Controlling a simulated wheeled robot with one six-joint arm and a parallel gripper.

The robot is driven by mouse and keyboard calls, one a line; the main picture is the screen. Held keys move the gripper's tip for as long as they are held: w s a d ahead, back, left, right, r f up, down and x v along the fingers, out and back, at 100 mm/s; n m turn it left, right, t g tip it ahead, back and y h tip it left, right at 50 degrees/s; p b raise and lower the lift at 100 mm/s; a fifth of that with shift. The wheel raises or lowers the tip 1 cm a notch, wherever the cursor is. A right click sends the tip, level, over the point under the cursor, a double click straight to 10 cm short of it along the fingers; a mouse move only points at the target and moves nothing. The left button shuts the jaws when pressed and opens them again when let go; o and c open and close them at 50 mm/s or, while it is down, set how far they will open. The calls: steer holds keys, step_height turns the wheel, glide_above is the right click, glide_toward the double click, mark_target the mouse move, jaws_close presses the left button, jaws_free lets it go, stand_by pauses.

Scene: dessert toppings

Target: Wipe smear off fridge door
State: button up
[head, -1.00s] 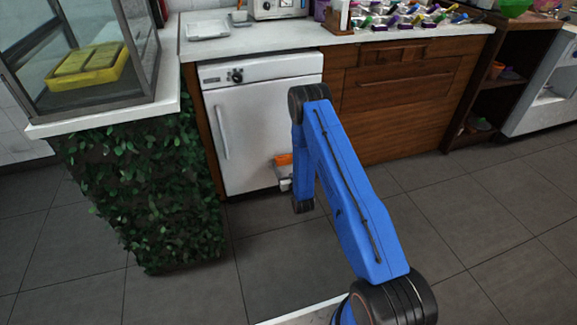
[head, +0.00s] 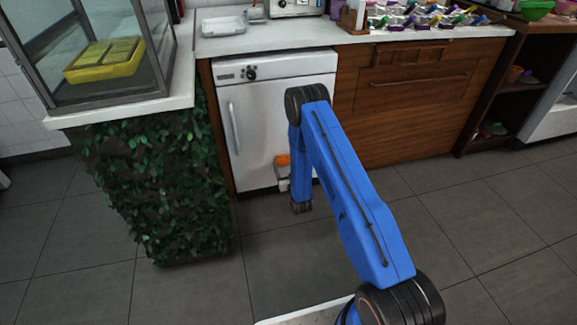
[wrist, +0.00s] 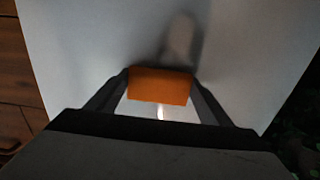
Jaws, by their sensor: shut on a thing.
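The white fridge door (head: 262,130) stands under the counter, with a long handle at its left and a dark knob above. My gripper (wrist: 161,76) is shut on an orange sponge (wrist: 160,86), one finger at each side. In the head view the sponge (head: 283,160) shows low in front of the right half of the door, partly beside my blue arm. The sponge is at or very near the door; I cannot tell if it touches. A grey blurred patch (wrist: 182,38) shows on the door just beyond the sponge; I cannot tell smear from shadow.
A leaf-covered counter side (head: 165,180) and a glass case with a yellow tray (head: 103,60) stand at left. Brown drawers (head: 415,100) are right of the fridge. The countertop (head: 270,38) holds several toppings. The grey tiled floor (head: 470,220) is clear.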

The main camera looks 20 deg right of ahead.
mark_target(279, 165)
steer(key=shift+s+a, duration=0.1)
steer(key=shift+a, duration=1.6)
steer(key=s, duration=0.6)
steer(key=shift+s, duration=0.1)
steer(key=s, duration=0.3)
steer(key=shift+w+d+f, duration=0.1)
steer(key=shift+d, duration=0.05)
stand_by(0.3)
